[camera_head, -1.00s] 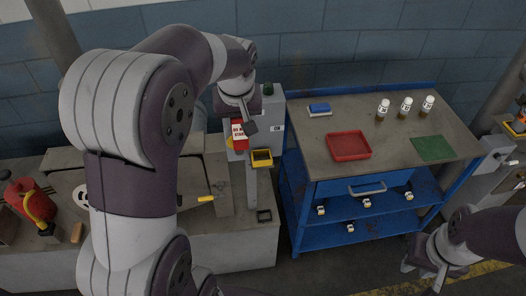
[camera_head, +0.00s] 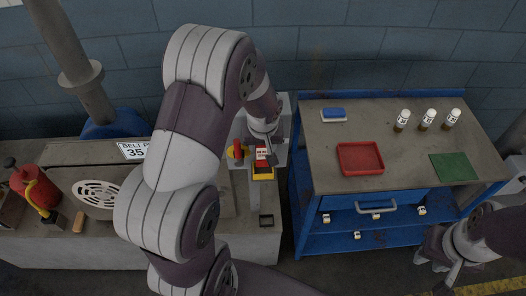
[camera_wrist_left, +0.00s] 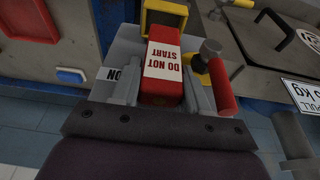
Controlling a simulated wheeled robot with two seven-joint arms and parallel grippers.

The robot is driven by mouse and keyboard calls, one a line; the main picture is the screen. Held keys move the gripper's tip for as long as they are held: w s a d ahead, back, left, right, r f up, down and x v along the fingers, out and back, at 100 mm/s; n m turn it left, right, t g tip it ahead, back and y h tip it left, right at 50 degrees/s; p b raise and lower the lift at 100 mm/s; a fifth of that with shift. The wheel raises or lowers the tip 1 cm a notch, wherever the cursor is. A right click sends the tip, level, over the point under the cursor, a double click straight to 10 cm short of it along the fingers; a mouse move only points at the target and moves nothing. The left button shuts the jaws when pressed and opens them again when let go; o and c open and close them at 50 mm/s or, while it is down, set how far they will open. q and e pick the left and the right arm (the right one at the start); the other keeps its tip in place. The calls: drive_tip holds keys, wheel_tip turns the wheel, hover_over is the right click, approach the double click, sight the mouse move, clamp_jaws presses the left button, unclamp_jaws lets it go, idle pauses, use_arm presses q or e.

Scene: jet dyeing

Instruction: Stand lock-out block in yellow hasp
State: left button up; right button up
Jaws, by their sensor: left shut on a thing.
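The lock-out block (camera_head: 262,153) is red with a white "DO NOT START" label. My left gripper (camera_head: 265,136) is shut on it and holds it from above. The yellow hasp (camera_head: 263,176) is on the front of the grey switch post, directly below the block. In the left wrist view the far end of the block (camera_wrist_left: 162,90) meets the opening of the yellow hasp (camera_wrist_left: 165,8). I cannot tell how deep it sits, because the block covers the opening. My right gripper (camera_head: 436,270) is open and empty at the lower right.
A red switch handle (camera_head: 237,150) on a yellow plate stands close left of the block; it shows in the left wrist view too (camera_wrist_left: 222,88). The blue trolley (camera_head: 310,190) to the right carries a red tray (camera_head: 360,158), a green mat (camera_head: 453,167) and white-capped bottles (camera_head: 428,117).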

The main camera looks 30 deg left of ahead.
sight(263, 155)
use_arm(q)
drive_tip(key=x, duration=0.4)
drive_tip(key=shift+s+d+f, duration=0.25)
drive_tip(key=shift+s+d, duration=0.05)
drive_tip(key=shift+d, duration=0.05)
drive_tip(key=shift+s, duration=0.1)
drive_tip(key=shift+f, duration=0.2)
drive_tip(key=o, duration=1.2)
drive_tip(key=shift+r, duration=0.1)
